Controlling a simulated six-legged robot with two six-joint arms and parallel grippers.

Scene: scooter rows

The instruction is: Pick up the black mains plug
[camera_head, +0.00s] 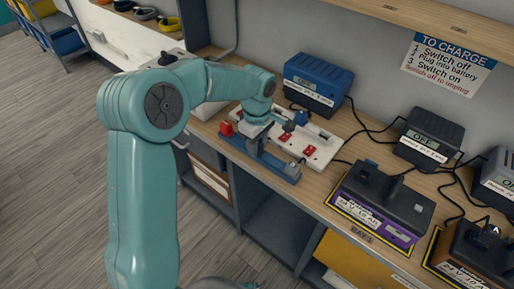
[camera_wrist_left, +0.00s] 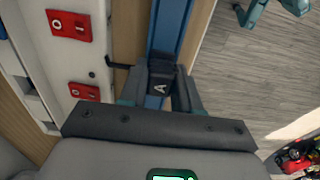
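A black block marked "A" (camera_wrist_left: 160,78), apparently the black mains plug, sits on a blue rail (camera_wrist_left: 170,30) in the left wrist view. My left gripper (camera_wrist_left: 162,92) has one finger on each side of it. The fingers look close against its sides, but I cannot tell whether they grip it. In the head view my left gripper (camera_head: 254,142) is low over the blue rail (camera_head: 281,168) at the bench's front edge, and hides the plug there. My right gripper is not clearly seen.
A white socket strip with red switches (camera_head: 322,153) lies just behind the rail. A blue charger (camera_head: 318,84), dark chargers (camera_head: 430,135) and a purple-based charger (camera_head: 386,200) stand on the bench, with loose black cables between them. Open floor (camera_head: 50,170) lies left.

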